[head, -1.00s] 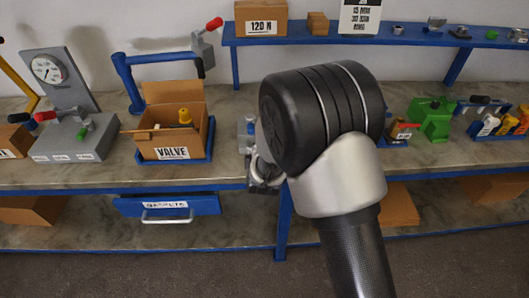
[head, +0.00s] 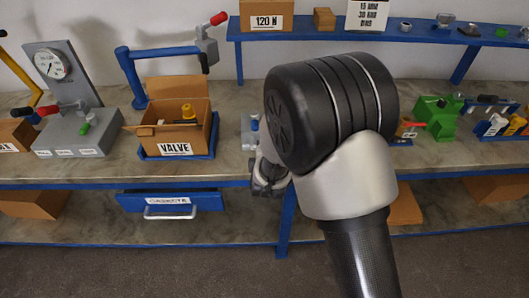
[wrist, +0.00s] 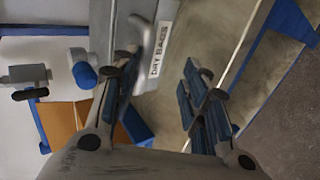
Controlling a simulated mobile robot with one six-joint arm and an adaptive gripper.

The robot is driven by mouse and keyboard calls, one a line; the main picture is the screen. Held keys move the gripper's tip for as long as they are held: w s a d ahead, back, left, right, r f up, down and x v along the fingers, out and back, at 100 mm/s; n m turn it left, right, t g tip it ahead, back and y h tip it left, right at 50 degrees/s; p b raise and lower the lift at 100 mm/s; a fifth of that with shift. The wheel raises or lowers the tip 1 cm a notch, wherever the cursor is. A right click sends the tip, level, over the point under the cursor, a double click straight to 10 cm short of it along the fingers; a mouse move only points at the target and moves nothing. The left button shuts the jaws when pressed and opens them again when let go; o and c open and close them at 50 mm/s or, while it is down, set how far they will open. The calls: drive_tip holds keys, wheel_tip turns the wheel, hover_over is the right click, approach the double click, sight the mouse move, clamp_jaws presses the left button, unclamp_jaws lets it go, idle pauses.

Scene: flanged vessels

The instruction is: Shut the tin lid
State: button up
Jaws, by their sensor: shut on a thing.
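A grey tin (wrist: 105,25) with a white "DRY BAGS" label fills the top of the wrist view. A grey curved bar (wrist: 141,48), which looks like part of its lid, lies by the left fingertip. My gripper (wrist: 160,85) has its fingers on either side of a gap and is shut on the lid, though the contact itself is hard to see. In the head view my gripper (head: 268,178) hangs at the bench's front edge, partly behind my arm. The tin is mostly hidden there; how far the lid is tilted cannot be told.
A cardboard "VALVE" box (head: 176,149) in a blue tray stands left of my gripper, with a blue lever stand (head: 133,80) behind it. A grey gauge unit (head: 75,130) is further left. A green fixture (head: 437,118) stands to the right. A blue shelf (head: 400,35) runs behind.

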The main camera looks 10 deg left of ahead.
drive_tip(key=v, duration=1)
drive_tip(key=shift+s+r, duration=0.1)
drive_tip(key=shift+r, duration=0.1)
drive_tip(key=s+d+r+m+g, duration=0.2)
drive_tip(key=s+d+r+m, duration=0.1)
drive_tip(key=d+r+m, duration=0.4)
drive_tip(key=s+d+r+m+g+h, duration=0.1)
drive_tip(key=s+d+r+m+g, duration=0.1)
drive_tip(key=s+d+r+m, duration=0.2)
drive_tip(key=s+d+r+m+g+h, duration=0.1)
drive_tip(key=s+d+r+m, duration=0.3)
drive_tip(key=s+d+m, duration=0.5)
drive_tip(key=s+d+g, duration=0.1)
drive_tip(key=s+d, duration=0.1)
drive_tip(key=s, duration=0.6)
drive_tip(key=shift+d, duration=0.4)
drive_tip(key=shift+s+r, duration=0.1)
drive_tip(key=shift+s, duration=0.05)
